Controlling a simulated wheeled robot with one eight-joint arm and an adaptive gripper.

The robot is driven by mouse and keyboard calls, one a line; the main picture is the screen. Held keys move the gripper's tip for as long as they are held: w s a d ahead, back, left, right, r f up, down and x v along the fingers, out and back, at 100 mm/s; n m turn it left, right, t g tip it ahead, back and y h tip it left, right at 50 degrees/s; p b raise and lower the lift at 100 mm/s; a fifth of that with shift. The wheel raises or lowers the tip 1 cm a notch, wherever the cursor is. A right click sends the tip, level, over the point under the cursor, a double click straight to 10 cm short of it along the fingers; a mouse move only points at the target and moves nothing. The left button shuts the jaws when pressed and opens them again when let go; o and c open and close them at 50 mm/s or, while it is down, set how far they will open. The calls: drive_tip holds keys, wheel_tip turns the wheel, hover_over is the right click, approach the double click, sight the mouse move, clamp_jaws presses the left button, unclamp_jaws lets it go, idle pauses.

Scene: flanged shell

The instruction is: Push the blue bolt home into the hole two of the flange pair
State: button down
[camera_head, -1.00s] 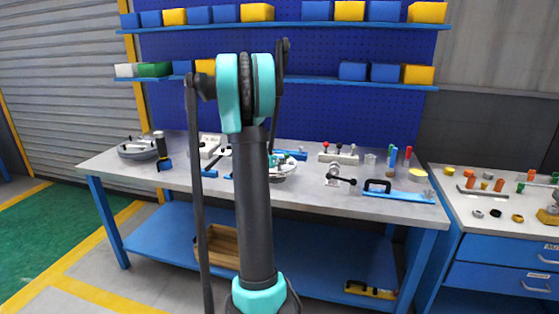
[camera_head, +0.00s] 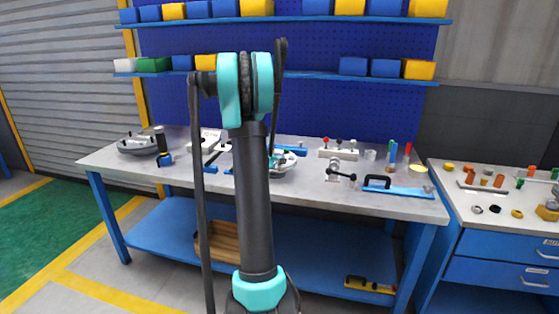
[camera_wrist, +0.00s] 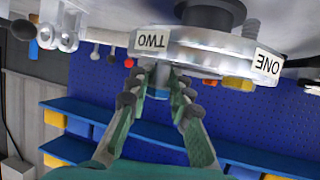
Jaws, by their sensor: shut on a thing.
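The flange pair (camera_wrist: 205,52) is a round pale metal disc with labels TWO and ONE, shown upside down in the wrist view. My gripper (camera_wrist: 160,78) is just below the TWO label, its two dark fingers shut on the blue bolt (camera_wrist: 157,90). Only a small blue part of the bolt shows between the fingers. The hole and how deep the bolt sits are hidden by the fingers and the rim. In the head view the flange pair (camera_head: 287,161) stands on the bench, partly behind my arm, and my gripper is mostly hidden.
The bench (camera_head: 315,192) also holds a lever block (camera_head: 338,154), a black-handled blue tool (camera_head: 398,187) and a grey round part (camera_head: 137,145) at left. A side cabinet (camera_head: 500,250) with loose parts stands at right.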

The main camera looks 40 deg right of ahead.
drive_tip(key=shift+f, duration=0.1)
drive_tip(key=c, duration=1.3)
unclamp_jaws()
drive_tip(key=v, duration=1.2)
